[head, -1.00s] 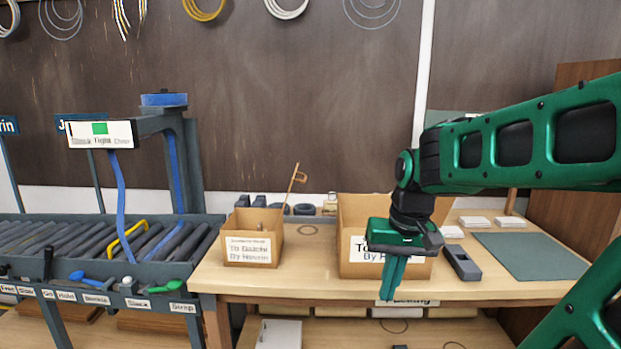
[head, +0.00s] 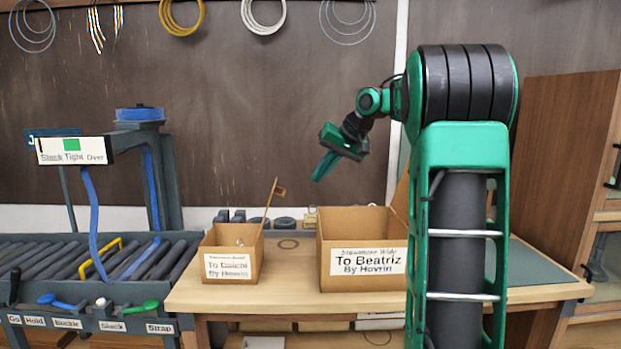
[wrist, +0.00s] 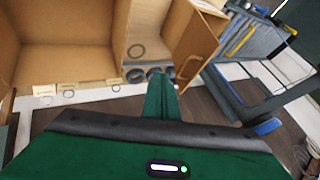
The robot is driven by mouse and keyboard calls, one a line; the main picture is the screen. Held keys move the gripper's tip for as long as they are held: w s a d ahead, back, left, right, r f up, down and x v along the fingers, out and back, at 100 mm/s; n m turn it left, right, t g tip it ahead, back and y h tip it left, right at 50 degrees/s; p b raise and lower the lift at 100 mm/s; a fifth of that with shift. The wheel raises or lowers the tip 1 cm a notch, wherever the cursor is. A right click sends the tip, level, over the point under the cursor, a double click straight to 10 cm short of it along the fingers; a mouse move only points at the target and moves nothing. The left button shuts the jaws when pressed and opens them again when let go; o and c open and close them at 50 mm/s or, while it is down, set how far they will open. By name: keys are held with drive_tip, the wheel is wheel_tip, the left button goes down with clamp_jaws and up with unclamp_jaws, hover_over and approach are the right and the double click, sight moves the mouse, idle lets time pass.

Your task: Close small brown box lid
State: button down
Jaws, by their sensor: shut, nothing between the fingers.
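The small brown box (head: 232,262) stands on the table in the head view, labelled on its front. Its top is open. Its lid (head: 268,208) stands up from the right side, seen nearly edge-on, with a small handle at its top. In the wrist view the lid (wrist: 200,48) shows as a brown panel with a handle, right of the fingertips. My gripper (head: 318,178) is shut and empty. It hangs in the air above the large box's left side, higher than the small box and to its right, touching neither.
The large open box (head: 362,282), labelled to Beatriz, stands right of the small box, with a lid raised at its right. Bare table with a ring (head: 287,244) lies between them. Left is a roller conveyor (head: 60,262) with a strapping frame (head: 171,165).

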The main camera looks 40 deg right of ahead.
drive_tip(key=w+a+f, duration=0.4)
drive_tip(key=w+f, duration=0.1)
drive_tip(key=w, duration=0.2)
drive_tip(key=shift+a+f, duration=0.2)
drive_tip(key=shift+a, duration=0.1)
idle(0.3)
